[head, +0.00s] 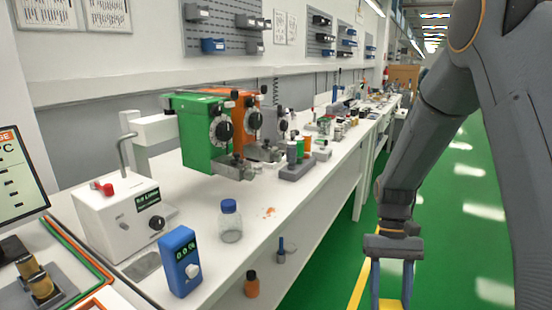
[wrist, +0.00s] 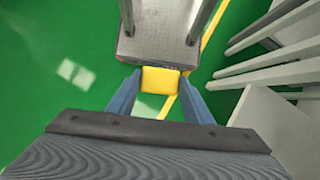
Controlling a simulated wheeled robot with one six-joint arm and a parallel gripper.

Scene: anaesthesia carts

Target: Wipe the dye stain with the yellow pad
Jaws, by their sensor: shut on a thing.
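The dye stain shows in the head view as small orange-red spots (head: 270,212) on the white bench top (head: 318,188), right of a blue-capped bottle. My gripper (head: 391,288) hangs over the green floor, right of the bench and apart from the stain. It is shut on the yellow pad (head: 391,304), which is cut by the lower picture edge. In the wrist view, my gripper's blue fingers (wrist: 160,88) hold the yellow pad (wrist: 160,79) between them. The stain is not in the wrist view.
The blue-capped bottle (head: 231,222) and a blue meter (head: 181,262) stand near the stain. Green and orange pumps (head: 200,132) stand behind it. An orange bottle (head: 251,284) sits lower, by the bench front.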

